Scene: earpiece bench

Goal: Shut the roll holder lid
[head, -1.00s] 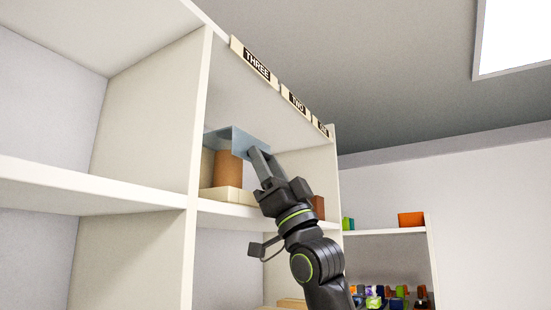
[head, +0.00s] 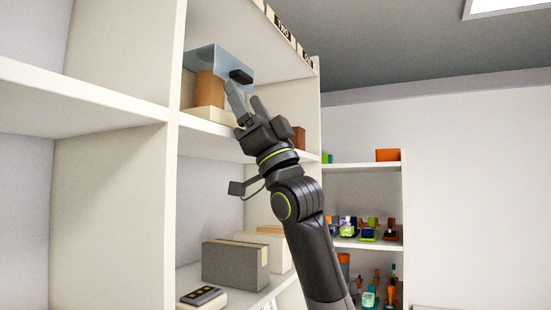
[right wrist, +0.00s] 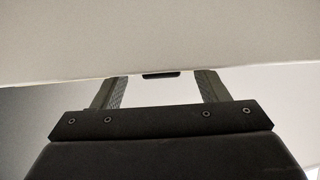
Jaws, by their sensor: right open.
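The roll holder stands on the upper shelf in the head view. It has a cream base (head: 208,114), an orange-brown roll (head: 209,90) and a translucent blue lid (head: 212,60) with a black handle (head: 241,76). The lid is raised above the roll, with a gap below its front edge. My right gripper (head: 243,93) is open and empty, fingers pointing up just below the handle; contact is unclear. In the right wrist view, its fingers (right wrist: 156,90) show on both sides of a small dark piece, probably the handle (right wrist: 160,74). My left gripper is out of view.
A brown block (head: 298,137) stands right of the holder, partly behind my gripper. The shelf divider (head: 172,100) is to the left. A grey box (head: 235,264) sits on the lower shelf. A farther shelf (head: 365,244) holds several colourful items. A pale surface fills the upper right wrist view.

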